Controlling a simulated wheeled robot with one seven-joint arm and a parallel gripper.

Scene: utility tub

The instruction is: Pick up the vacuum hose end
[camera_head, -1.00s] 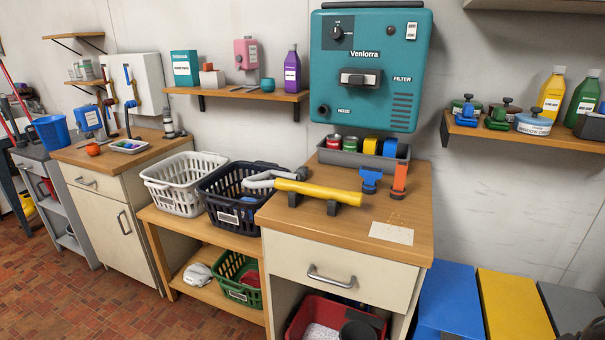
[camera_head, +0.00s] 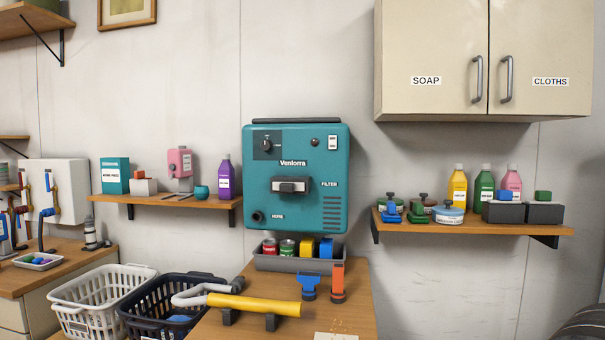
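The vacuum hose end appears as a yellow tube (camera_head: 255,304) lying on two dark supports (camera_head: 271,322) on the wooden counter. A grey curved hose piece (camera_head: 207,292) joins its left end and reaches over the dark basket. My gripper is not in view.
A blue nozzle (camera_head: 309,285) and an orange one (camera_head: 338,284) stand right of the tube. A grey tray (camera_head: 265,263) with cans is behind. White (camera_head: 70,295) and dark (camera_head: 135,308) baskets stand left. A bottle shelf (camera_head: 480,228) and wall cabinet (camera_head: 430,60) are right.

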